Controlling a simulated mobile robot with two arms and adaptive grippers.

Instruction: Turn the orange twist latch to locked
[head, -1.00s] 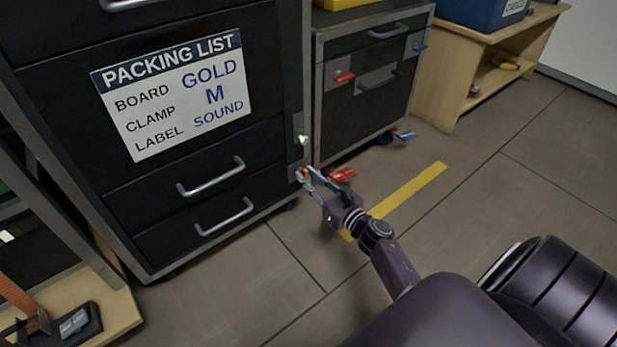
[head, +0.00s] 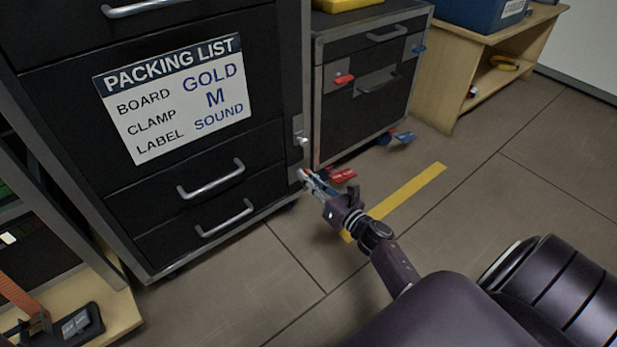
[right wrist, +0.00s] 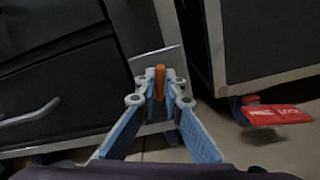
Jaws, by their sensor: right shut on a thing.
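The orange twist latch (right wrist: 160,82) shows in the right wrist view as a narrow upright orange piece against a metal plate (right wrist: 158,62) on the dark cabinet's edge. My right gripper (right wrist: 160,84) is shut on it, one fingertip on each side. In the head view my right gripper (head: 306,176) reaches the lower right edge of the cabinet (head: 215,165), and its fingers cover most of the latch. My left gripper is not in view.
A white knob (head: 302,139) sits above on the same edge. A second dark cabinet (head: 365,118) with red and blue levers stands to the right. A red pedal (right wrist: 278,115) is close by, right of my gripper. The floor with a yellow stripe (head: 410,195) is open.

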